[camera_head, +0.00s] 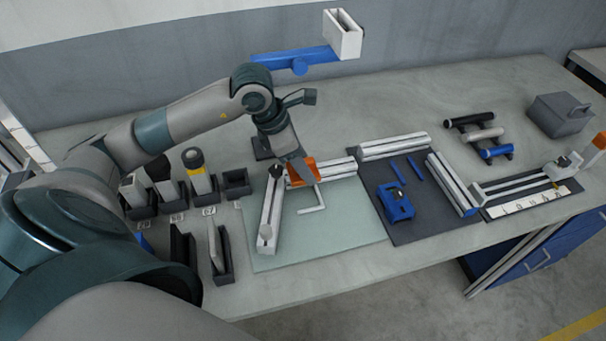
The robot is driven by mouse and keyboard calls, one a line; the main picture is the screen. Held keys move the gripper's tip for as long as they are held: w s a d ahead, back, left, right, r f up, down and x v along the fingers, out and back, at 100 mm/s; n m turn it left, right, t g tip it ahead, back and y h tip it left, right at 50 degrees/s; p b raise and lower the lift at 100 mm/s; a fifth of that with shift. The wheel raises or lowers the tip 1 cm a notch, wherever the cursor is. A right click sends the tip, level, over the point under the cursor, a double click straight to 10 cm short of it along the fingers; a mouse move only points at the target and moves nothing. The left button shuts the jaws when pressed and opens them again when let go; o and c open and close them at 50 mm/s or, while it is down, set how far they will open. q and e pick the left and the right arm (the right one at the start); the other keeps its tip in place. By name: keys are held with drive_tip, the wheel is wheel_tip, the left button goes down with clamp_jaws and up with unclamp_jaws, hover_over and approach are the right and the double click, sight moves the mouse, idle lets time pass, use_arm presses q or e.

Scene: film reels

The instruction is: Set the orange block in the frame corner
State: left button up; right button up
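The orange block (309,170) is at the inner corner where two pale slotted bars meet, one running toward the front (269,222) and one running right (338,168). My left gripper (302,167) reaches down over the block from behind, and its fingertips overlap the block. The fingers hide part of the block and the corner, so I cannot tell whether they are closed on it or whether the block touches both bars. A thin white L-shaped piece (314,208) lies just in front of the block. My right gripper is not in view.
The bars lie on a pale green mat (345,238). Right of it, a dark mat (425,220) holds a blue tool (396,203) and more bars. Dark holders (222,262) stand left. The green mat's front is clear.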

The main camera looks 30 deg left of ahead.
use_arm(q)
drive_tip(key=shift+f+b, duration=0.85)
drive_tip(key=shift+f, duration=1.15)
drive_tip(key=shift+f+b, duration=0.3)
drive_tip(key=shift+b, duration=0.1)
drive_tip(key=shift+f+b, duration=0.3)
drive_tip(key=shift+b, duration=0.1)
drive_tip(key=o, duration=1.2)
